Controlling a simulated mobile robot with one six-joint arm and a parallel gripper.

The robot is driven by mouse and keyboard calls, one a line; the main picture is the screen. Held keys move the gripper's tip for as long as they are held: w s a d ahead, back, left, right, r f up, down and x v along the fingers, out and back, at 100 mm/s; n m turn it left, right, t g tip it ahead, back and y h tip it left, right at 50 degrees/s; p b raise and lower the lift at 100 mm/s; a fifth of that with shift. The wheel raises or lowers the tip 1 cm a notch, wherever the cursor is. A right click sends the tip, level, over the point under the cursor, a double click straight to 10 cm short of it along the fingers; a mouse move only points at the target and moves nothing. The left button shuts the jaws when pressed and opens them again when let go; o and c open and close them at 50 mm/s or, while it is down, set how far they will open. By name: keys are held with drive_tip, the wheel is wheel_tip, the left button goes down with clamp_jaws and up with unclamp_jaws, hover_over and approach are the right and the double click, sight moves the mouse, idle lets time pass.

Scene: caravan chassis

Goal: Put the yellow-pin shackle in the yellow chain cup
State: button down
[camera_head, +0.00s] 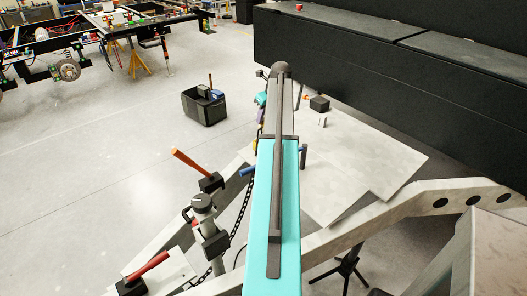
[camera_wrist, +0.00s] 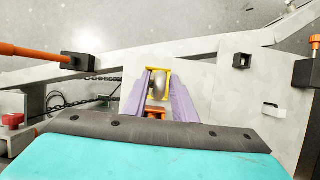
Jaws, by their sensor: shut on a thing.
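My gripper (camera_wrist: 158,92) shows in the wrist view as two purple fingers closed around a rounded grey metal piece with yellow beside it, which looks like the yellow-pin shackle (camera_wrist: 160,84). An orange part sits between the fingers nearer the wrist. The fingers are over the pale plate. I cannot make out a yellow chain cup in either view.
Pale sheets (camera_head: 360,165) lie on the frame, with a black block (camera_head: 319,103) on them. An orange-handled hammer (camera_wrist: 35,50) and a dark chain (camera_wrist: 70,101) are at left. A black crate (camera_head: 205,106) stands on the open floor. Black cabinets (camera_head: 410,85) line the back right.

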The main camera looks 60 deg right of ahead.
drive_tip(key=shift+f+p, duration=0.7)
drive_tip(key=shift+f, duration=2.4)
drive_tip(key=shift+f+p, duration=0.5)
drive_tip(key=shift+f, duration=1.35)
drive_tip(key=shift+f, duration=0.15)
drive_tip(key=c, duration=1.5)
unclamp_jaws()
drive_tip(key=shift+o, duration=0.2)
drive_tip(key=shift+r, duration=0.2)
drive_tip(key=b+v, duration=0.2)
drive_tip(key=v, duration=1)
drive_tip(key=shift+a, duration=0.1)
